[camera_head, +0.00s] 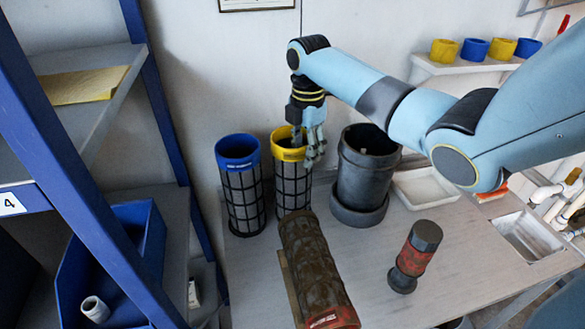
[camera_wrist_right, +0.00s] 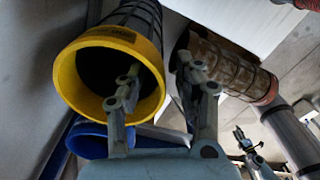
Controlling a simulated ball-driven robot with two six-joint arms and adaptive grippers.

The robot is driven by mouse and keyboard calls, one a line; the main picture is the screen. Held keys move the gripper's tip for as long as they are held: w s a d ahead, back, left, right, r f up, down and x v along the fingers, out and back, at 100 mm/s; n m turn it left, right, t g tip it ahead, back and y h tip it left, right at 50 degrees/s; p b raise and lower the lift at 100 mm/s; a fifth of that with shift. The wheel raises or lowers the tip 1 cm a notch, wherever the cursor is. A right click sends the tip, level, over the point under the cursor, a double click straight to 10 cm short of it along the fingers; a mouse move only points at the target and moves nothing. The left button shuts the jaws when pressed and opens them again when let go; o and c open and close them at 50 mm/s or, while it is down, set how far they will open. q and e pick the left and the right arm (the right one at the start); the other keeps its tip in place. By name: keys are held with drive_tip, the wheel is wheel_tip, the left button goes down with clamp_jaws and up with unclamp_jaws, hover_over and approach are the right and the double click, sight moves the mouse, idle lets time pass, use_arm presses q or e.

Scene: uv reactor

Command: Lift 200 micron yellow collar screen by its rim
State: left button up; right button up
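The yellow collar screen (camera_head: 292,183) stands upright on the bench, a dark mesh tube with a yellow rim (camera_head: 280,135). Its yellow rim (camera_wrist_right: 82,58) also shows large in the right wrist view, with the opening facing the camera. My right gripper (camera_head: 311,158) is at the right side of this rim, pointing down. In the right wrist view my right gripper (camera_wrist_right: 160,66) has one finger over the opening and the other outside the collar. The fingers are apart with the rim wall between them; contact is not clear.
A blue collar screen (camera_head: 241,185) stands close on the left. A dark grey pot (camera_head: 364,178) stands close on the right. A brown, dirty screen with a red end (camera_head: 316,265) lies in front.

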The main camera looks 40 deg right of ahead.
clamp_jaws()
idle(0.7)
